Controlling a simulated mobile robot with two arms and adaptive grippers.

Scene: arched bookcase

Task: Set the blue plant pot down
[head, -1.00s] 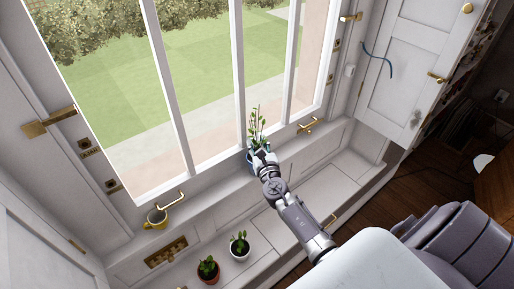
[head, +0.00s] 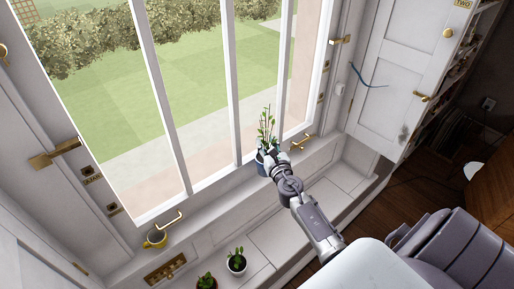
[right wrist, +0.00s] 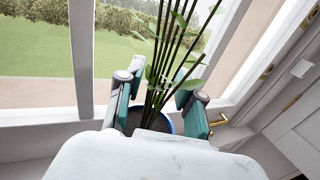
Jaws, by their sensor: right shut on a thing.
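The blue plant pot (head: 261,161) holds a tall green plant and is at the window sill (head: 212,202). I cannot tell whether its base touches the sill. My right gripper (head: 268,154) is shut on the pot, coming from the lower right. In the right wrist view, the gripper's teal-padded fingers (right wrist: 158,112) are on both sides of the pot, and the pot's blue rim (right wrist: 171,124) and dark soil show between them. The lower pot is hidden. The plant stands roughly upright. My left gripper is not in view.
A white pot (head: 236,263) and a terracotta pot (head: 206,282) stand on the lower bench. Brass window handles (head: 300,141) lie close to the right of the blue pot. The bench to the right is clear.

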